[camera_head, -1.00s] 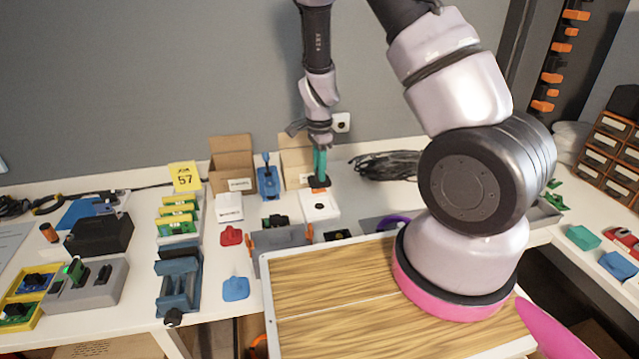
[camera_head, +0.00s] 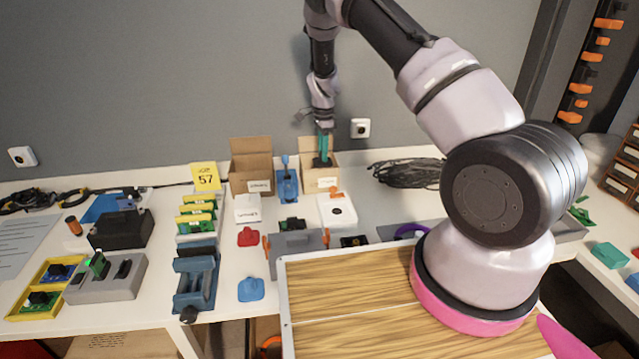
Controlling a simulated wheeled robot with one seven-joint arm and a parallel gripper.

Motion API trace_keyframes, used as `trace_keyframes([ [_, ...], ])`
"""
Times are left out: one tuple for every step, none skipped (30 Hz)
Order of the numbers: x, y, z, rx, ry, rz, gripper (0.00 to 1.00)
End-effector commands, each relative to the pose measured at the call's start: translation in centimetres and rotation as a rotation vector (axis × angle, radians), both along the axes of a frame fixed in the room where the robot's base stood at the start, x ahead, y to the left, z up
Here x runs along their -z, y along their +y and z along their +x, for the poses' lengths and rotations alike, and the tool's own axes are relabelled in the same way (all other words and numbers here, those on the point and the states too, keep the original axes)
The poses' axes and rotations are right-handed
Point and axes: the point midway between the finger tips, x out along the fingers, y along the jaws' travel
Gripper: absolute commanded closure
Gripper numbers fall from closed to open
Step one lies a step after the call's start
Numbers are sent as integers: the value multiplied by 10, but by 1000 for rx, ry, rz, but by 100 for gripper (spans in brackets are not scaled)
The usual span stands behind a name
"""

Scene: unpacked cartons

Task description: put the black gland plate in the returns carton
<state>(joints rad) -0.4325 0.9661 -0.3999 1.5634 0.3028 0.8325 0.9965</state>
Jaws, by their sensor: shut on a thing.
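My gripper (camera_head: 323,155), with teal fingers, points down at the right-hand open carton (camera_head: 319,183) at the back of the bench. It is shut on a small dark piece, the black gland plate (camera_head: 321,163), which shows at the fingertips at the carton's opening. I cannot tell how far inside the carton the plate is. A second open carton (camera_head: 251,165) stands to the left. Both cartons have white labels too small to read, so I cannot tell which is for returns.
A blue stand (camera_head: 287,184) stands between the cartons. A white box (camera_head: 337,211) sits in front of the right carton, and a white packet (camera_head: 247,209) in front of the left one. Black cable (camera_head: 410,173) lies coiled to the right. A yellow sign (camera_head: 206,177) stands left.

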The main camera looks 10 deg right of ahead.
Motion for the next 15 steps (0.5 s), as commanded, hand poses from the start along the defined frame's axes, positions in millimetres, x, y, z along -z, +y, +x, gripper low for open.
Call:
trace_keyframes([
  [4, 1, 14, -2, -1, -2, 100],
  [5, 2, 20, -4, 0, -3, 100],
  [6, 3, 28, -6, 1, -4, 100],
  [6, 4, 33, -7, 0, -4, 100],
  [7, 5, 37, -7, 2, -4, 100],
  [8, 5, 42, -8, 2, -5, 100],
  [8, 5, 45, -9, 2, -5, 100],
  [10, 5, 46, -9, 4, -7, 100],
  [13, 6, 48, -9, 5, -7, 100],
  [16, 6, 49, -10, 5, -7, 100],
  [21, 6, 50, -9, 6, -7, 100],
  [29, 6, 50, -9, 8, -7, 100],
  [35, 6, 50, -9, 7, -7, 100],
  [40, 6, 50, -10, 7, -8, 100],
  [48, 5, 50, -10, 7, -8, 100],
])
